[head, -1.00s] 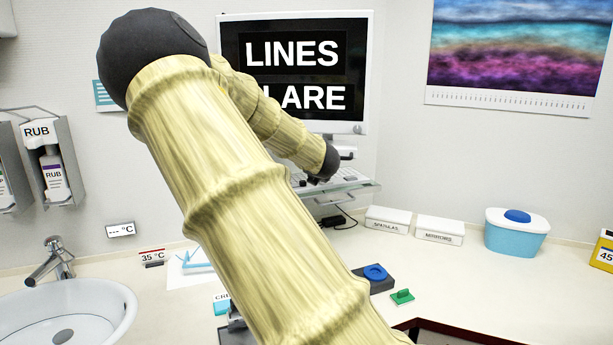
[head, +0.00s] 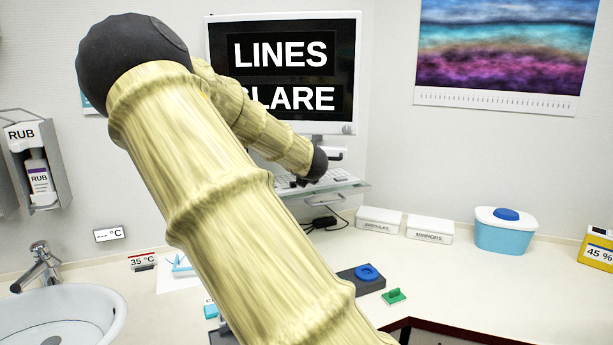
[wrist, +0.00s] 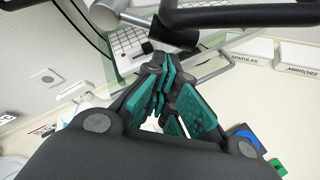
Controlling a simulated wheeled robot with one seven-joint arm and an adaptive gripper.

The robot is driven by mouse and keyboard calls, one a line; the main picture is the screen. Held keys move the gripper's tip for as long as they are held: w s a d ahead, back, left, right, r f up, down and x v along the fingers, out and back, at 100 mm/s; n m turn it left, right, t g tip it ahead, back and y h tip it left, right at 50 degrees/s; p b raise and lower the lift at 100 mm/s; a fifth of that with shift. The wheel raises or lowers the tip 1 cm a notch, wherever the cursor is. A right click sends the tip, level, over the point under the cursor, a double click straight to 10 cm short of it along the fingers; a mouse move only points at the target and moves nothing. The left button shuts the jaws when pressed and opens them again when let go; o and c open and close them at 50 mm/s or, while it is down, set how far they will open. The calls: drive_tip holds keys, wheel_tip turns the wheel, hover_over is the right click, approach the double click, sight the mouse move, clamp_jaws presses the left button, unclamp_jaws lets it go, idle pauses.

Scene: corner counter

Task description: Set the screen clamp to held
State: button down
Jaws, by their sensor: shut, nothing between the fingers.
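The screen (head: 345,75) stands at the back, showing "LINES" and a partly covered "GLARE". In the wrist view, a dark cylinder with a pale end (wrist: 174,30) and a dark bar (wrist: 245,15) lie just beyond my fingers. They look like parts of the screen's mount or clamp, but I cannot tell which is the clamp or its setting. My gripper (wrist: 164,74) is shut and empty, its green-padded fingers together just below the cylinder; contact is unclear. In the head view my arm hides much of the area below the screen.
A glass shelf (head: 345,187) with a keyboard (head: 277,178) is under the screen. White boxes marked SPATULAS (head: 379,220) and MIRRORS (head: 429,228), and a blue tub (head: 504,232), stand along the back. A sink (head: 70,310) is at left. The right counter is mostly clear.

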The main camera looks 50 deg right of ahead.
drive_tip(key=s+a+r+b, duration=0.1)
drive_tip(key=s+a+b, duration=0.4)
drive_tip(key=a, duration=0.2)
drive_tip(key=shift+s+a+r, duration=0.15)
drive_tip(key=shift+s+r, duration=0.2)
idle(0.7)
